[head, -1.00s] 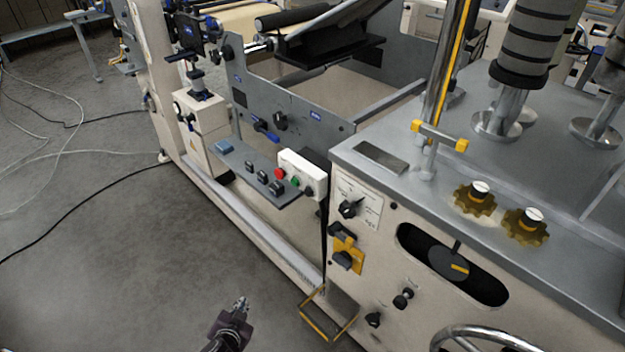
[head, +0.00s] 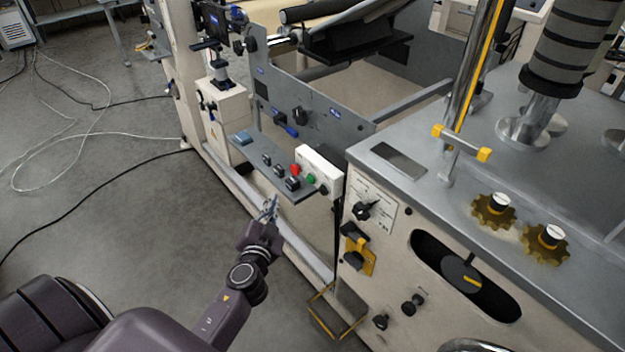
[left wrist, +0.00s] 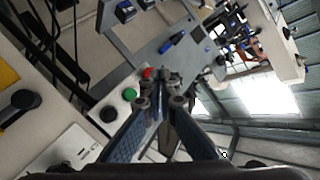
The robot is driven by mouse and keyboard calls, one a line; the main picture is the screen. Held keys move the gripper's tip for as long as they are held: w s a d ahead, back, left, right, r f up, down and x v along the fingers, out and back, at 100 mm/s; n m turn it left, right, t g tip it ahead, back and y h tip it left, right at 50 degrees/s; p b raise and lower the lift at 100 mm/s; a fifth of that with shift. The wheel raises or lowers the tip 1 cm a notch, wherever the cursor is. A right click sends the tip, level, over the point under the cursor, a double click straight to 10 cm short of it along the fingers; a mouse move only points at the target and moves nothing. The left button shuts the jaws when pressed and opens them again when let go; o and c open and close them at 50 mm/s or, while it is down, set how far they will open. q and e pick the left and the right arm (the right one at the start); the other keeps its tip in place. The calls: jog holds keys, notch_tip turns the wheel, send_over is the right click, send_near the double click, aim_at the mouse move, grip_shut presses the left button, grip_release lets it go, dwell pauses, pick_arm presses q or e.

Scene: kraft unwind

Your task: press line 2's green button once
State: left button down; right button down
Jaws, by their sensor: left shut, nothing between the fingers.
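The green button (head: 311,178) sits on the front of a small white control box (head: 321,163), beside a red button (head: 295,169). My left gripper (head: 269,207) is shut and empty, in front of and to the left of the box in the head view. It appears apart from the buttons. In the left wrist view the green button (left wrist: 130,94) shows just left of my fingertips (left wrist: 161,102), and the red button (left wrist: 148,74) shows just above them, partly covered by a finger. My right gripper is not in view. No line number is readable on the box.
A grey shelf (head: 262,165) with several black switches juts out beside the box. The machine cabinet (head: 385,262) with black knobs stands to the right. The floor at left is open, with cables (head: 105,180).

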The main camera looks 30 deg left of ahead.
aim_at(311, 179)
pick_arm(q)
jog(key=w+d, duration=0.3)
jog(key=w, duration=0.5)
jog(key=shift+d, duration=0.2)
dwell(0.3)
jog(key=shift+w+b, duration=0.15)
jog(key=shift+b, duration=0.2)
dwell(0.9)
jog(key=shift+w+d, duration=0.2)
jog(key=shift+w, duration=0.1)
jog(key=shift+w+d+b, duration=0.2)
jog(key=shift+w+b, duration=0.15)
jog(key=shift+w, duration=0.15)
dwell(0.9)
jog(key=shift+s, duration=0.1)
jog(key=shift+s+a, duration=0.35)
jog(key=shift+s, duration=0.45)
